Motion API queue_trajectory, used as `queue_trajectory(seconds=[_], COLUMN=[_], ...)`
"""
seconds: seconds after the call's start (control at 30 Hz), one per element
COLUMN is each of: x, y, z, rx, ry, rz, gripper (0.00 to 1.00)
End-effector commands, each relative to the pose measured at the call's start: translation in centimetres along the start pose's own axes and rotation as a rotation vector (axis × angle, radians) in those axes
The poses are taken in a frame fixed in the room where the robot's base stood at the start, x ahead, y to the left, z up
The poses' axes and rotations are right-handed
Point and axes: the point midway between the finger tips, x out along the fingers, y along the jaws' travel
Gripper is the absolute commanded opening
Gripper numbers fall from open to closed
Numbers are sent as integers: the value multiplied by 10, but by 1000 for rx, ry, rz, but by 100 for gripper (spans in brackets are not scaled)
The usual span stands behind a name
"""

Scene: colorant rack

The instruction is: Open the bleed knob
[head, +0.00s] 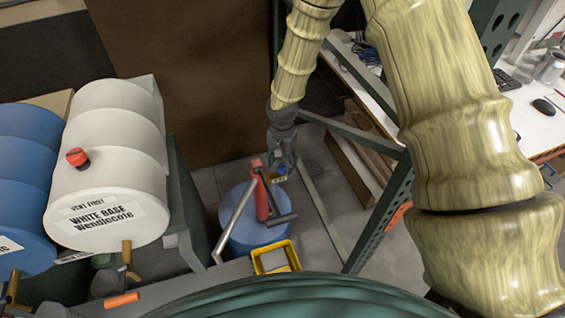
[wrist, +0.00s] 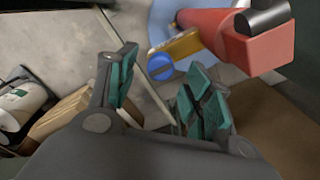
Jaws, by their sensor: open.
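A round blue knob (wrist: 160,67) with a raised bar across its face sits at the end of a yellow block (wrist: 184,44) in the wrist view. The block joins a red pump body (wrist: 225,35). The red pump also shows in the head view (head: 262,195), on top of a blue drum (head: 248,240) on the floor. My gripper (wrist: 160,80) is open and empty, its green-padded fingers on either side of the line to the knob. The knob appears beyond the fingertips, apart from them. In the head view my gripper (head: 283,158) is just above the knob and partly hides it.
A white drum (head: 95,140) with a red cap (head: 77,157) lies on the rack at left, beside a blue drum (head: 25,150). A yellow tray (head: 275,258) is near the pump. Green rack posts (head: 385,215) and a white desk (head: 530,120) stand at right.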

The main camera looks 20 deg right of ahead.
Motion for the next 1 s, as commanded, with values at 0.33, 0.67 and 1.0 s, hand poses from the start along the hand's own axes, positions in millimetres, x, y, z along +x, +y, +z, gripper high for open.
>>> queue_trajectory(seconds=[0.33, 0.67, 1.0], x=[20, 21, 21], y=[0, 0, 0], z=[0, 0, 0], rx=[-1, -1, -1], ry=[0, 0, 0], rz=[0, -1, -1], gripper=[51, 49, 4])
